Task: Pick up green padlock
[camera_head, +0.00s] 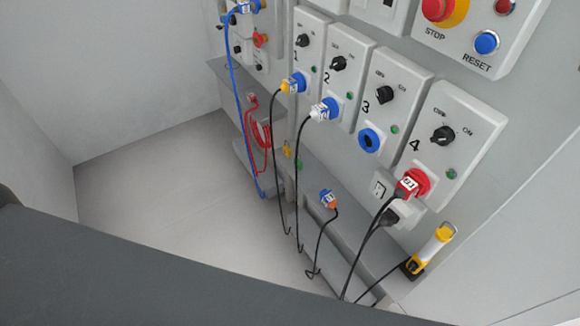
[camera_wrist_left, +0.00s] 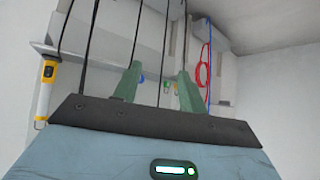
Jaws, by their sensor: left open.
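A small green item, probably the green padlock (camera_head: 299,164), is at the grey ledge below station 1, next to a small yellow item (camera_head: 288,151). It is too small to make out its shape. In the left wrist view a small green spot (camera_wrist_left: 167,86) shows between the fingers, farther off, with yellow beside it and a blue item (camera_wrist_left: 141,79) close by. My left gripper (camera_wrist_left: 158,87) is open, its two fingers apart with nothing seen held between them. It does not show in the head view. My right gripper is in neither view.
A red coiled cable (camera_head: 262,132) and blue cable (camera_head: 238,100) are left. Floor at left is clear.

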